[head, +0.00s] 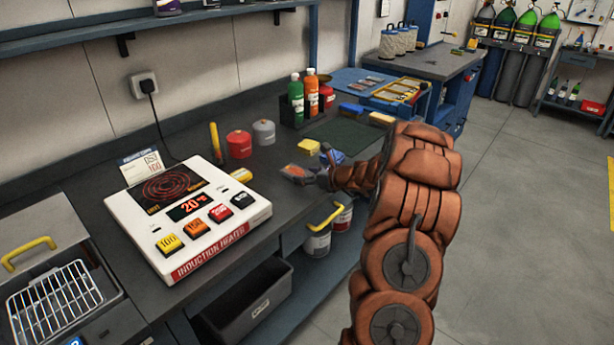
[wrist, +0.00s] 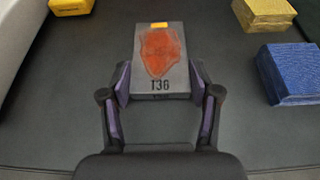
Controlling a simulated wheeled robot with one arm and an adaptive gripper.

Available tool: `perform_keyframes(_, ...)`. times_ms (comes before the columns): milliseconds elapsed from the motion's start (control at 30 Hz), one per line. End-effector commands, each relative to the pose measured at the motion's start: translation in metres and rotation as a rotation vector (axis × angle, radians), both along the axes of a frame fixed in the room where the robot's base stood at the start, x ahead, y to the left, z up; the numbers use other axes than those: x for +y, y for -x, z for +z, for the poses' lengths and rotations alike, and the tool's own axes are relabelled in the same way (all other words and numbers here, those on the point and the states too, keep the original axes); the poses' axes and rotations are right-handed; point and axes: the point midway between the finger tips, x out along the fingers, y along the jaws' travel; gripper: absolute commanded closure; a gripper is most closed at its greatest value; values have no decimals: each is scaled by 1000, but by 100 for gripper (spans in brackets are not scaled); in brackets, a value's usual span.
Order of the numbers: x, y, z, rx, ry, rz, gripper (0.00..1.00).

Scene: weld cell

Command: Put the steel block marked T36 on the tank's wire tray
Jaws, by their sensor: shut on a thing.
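The steel block marked T36 (wrist: 160,62) is a grey block with a rusty orange patch and a small yellow mark on top. My gripper (wrist: 158,82) is shut on its two sides in the wrist view. In the head view the block (head: 296,172) shows at the end of my gripper (head: 312,178), over the dark bench right of the induction heater. I cannot tell whether it touches the bench. The tank's wire tray (head: 55,305) is a bare wire rack at the lower left, beside a grey lid with a yellow handle (head: 28,253).
The white induction heater (head: 185,215) reads 20° and stands between the block and the tank. Red and grey canisters (head: 239,144) stand behind. A yellow block (wrist: 265,14) and a blue block (wrist: 288,74) lie to the right in the wrist view. Bottles (head: 296,98) stand farther back.

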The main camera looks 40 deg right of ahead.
Motion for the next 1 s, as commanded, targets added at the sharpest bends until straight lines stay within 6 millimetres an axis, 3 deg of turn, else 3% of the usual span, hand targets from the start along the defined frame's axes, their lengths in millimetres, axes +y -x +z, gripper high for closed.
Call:
perform_keyframes(133, 0, 0, -2, -3, -1, 0, 100)
perform_keyframes(167, 0, 0, -2, -1, 1, 0, 35)
perform_keyframes(367, 0, 0, -2, 0, 1, 0, 14)
perform_keyframes(800, 0, 0, 2, 1, 1, -1, 13)
perform_keyframes(1000, -6, 22, 8, -1, 1, -3, 13)
